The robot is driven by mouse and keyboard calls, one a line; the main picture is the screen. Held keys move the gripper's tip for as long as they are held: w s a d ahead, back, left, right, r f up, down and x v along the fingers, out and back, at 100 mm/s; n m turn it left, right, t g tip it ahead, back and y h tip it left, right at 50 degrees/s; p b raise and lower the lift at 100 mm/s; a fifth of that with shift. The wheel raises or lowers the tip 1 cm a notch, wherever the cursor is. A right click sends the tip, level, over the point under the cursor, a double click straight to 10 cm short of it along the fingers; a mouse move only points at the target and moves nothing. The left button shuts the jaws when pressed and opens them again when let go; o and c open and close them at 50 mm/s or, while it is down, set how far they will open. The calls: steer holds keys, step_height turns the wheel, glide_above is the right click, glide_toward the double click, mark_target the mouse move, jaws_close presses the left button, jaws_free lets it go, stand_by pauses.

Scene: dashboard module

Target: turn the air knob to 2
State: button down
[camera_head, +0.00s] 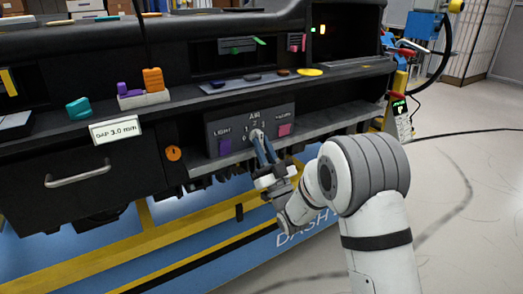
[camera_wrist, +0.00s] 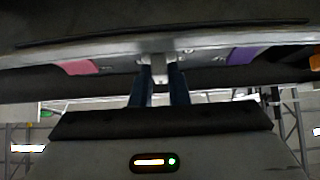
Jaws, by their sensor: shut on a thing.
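The dark control panel (camera_head: 236,121) sits on the dashboard front, with the word AIR above a small dial scale. The grey air knob (camera_head: 256,134) is at the middle of that scale, and in the wrist view the knob (camera_wrist: 158,63) shows between the fingers. My gripper (camera_head: 262,146) reaches the knob from below and is shut on it. In the wrist view my gripper's two dark fingers (camera_wrist: 159,85) stand on either side of the knob. The fingers partly cover the dial, so I cannot tell which number the knob points to.
A purple switch (camera_head: 225,146) marked LIGHT is left of the knob, and a pink switch (camera_head: 284,130) is on its right. A shelf edge (camera_head: 330,124) runs beside the panel. A drawer handle (camera_head: 77,174) and an orange round knob (camera_head: 173,153) are further left.

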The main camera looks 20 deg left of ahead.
stand_by(0.4)
steer(key=c, duration=1.4)
jaws_free()
steer(key=b+v, duration=0.2)
steer(key=v, duration=0.5)
steer(key=shift+s+d+f+b, duration=0.2)
steer(key=shift+f+b, duration=0.1)
steer(key=shift+b, duration=0.05)
